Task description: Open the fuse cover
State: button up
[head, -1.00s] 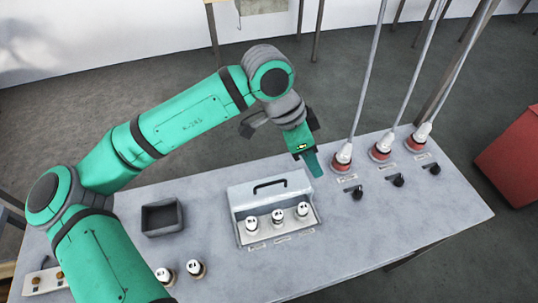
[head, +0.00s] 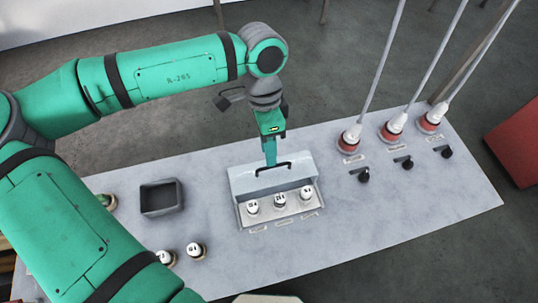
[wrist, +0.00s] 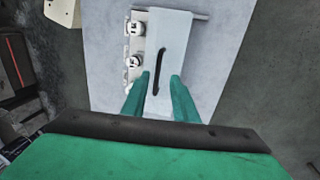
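The fuse cover (head: 243,181) is a pale grey panel with a black bar handle (head: 285,165). It sits at the back of the fuse box (head: 243,221), and three white-topped fuses (head: 280,200) show uncovered in front of it. In the wrist view the cover (wrist: 178,45) lies ahead, with its handle (wrist: 156,66) running lengthwise between my fingers. My gripper (head: 270,162) points down at the handle from above and behind. In the wrist view its green fingers (wrist: 160,76) are apart, one each side of the handle's near end. I cannot tell whether they touch it.
A dark open tray (head: 162,213) stands left of the box, with two loose fuses (head: 195,250) in front of it. To the right are black knobs (head: 364,176) and red-based plugs (head: 350,138) with cables rising.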

aim_at(269, 171)
jog(key=shift+s+d+f, duration=0.15)
jog(key=shift+s+f, duration=0.05)
jog(key=shift+f, duration=0.35)
jog(key=shift+s+d+f, duration=0.15)
jog(key=shift+f, duration=0.4)
jog(key=shift+s+a+f, duration=0.2)
jog(key=shift+f, duration=0.35)
grip_shut()
jog(key=shift+w+d, duration=0.1)
